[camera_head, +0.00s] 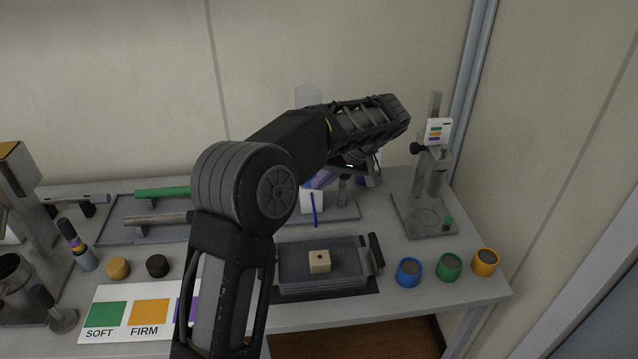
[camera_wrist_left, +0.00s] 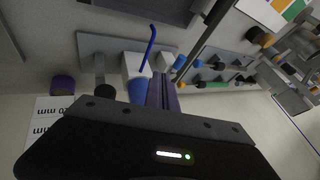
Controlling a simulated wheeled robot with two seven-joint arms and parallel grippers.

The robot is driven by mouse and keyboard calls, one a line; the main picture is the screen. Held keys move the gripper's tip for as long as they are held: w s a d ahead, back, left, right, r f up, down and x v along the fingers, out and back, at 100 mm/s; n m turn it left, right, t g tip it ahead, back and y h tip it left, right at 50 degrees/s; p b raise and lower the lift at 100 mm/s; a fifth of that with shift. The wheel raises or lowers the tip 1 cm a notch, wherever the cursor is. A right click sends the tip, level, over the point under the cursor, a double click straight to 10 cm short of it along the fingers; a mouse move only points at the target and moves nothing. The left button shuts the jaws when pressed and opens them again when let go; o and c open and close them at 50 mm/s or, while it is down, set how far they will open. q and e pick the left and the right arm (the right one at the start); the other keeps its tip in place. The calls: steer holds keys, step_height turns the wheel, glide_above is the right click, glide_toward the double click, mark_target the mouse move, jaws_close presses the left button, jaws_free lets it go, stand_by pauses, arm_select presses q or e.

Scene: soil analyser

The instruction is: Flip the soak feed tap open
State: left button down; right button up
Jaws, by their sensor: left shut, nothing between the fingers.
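The tap that I take to be the soak feed is a white block with a thin blue lever (camera_head: 314,209) on a grey base behind the tray. In the head view the lever hangs down the block's front. In the left wrist view the blue lever (camera_wrist_left: 149,48) rises beside the white block (camera_wrist_left: 134,64), with a blue cylinder (camera_wrist_left: 137,90) below. My left gripper (camera_head: 312,184) reaches over the tap from behind the arm; its purple-grey fingers are shut and empty. In the wrist view the fingertips (camera_wrist_left: 161,76) appear just beside the lever; contact cannot be told. My right gripper is out of view.
A grey tray (camera_head: 290,280) with a tan block (camera_head: 319,261) stands in front. Blue (camera_head: 409,272), green (camera_head: 449,266) and orange cups (camera_head: 485,262) are at the right. A grey stand (camera_head: 424,218) is at the back right. A colour card (camera_head: 134,338) lies front left.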

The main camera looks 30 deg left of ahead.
arm_select(q)
steer(key=s+a+f+p, duration=0.2)
steer(key=a+f, duration=0.5)
steer(key=shift+a, duration=0.15)
steer(key=shift+s+f, duration=0.1)
steer(key=shift+s, duration=0.05)
steer(key=shift+s+a+b, duration=0.1)
steer(key=shift+s+b, duration=0.05)
steer(key=shift+b, duration=0.25)
